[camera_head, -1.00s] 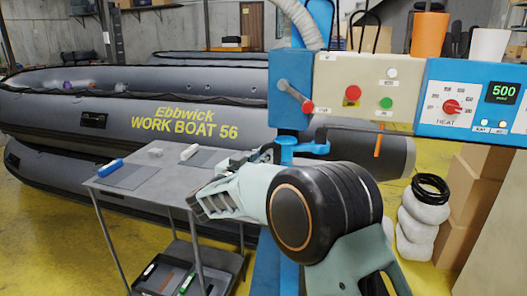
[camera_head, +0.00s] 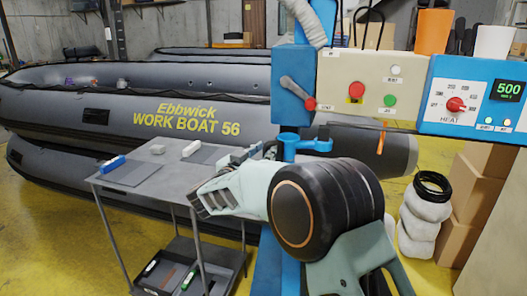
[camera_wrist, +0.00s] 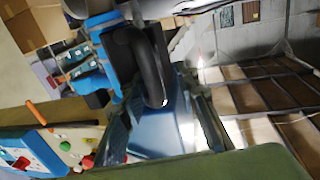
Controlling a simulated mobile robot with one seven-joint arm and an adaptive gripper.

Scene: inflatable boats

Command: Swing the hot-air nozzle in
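A blue machine (camera_head: 287,98) stands right of centre in the head view. A grey lever with a red knob (camera_head: 310,103) slants down to the right on its front. Below it is a blue bracket (camera_head: 300,144). I cannot clearly pick out the hot-air nozzle. My gripper (camera_head: 252,154) is left of the bracket, partly hidden behind my wrist. In the wrist view my gripper's fingers (camera_wrist: 165,125) are apart, with a blue surface (camera_wrist: 165,115) seen between them. A black curved part (camera_wrist: 153,65) lies beyond; I cannot tell whether anything touches it.
A panel (camera_head: 367,88) with red, green and white buttons and a blue heat panel (camera_head: 475,98) reading 500 are on the right. A grey table (camera_head: 150,190) stands left of my arm, before a grey boat (camera_head: 110,115). Boxes (camera_head: 475,185) stand at right.

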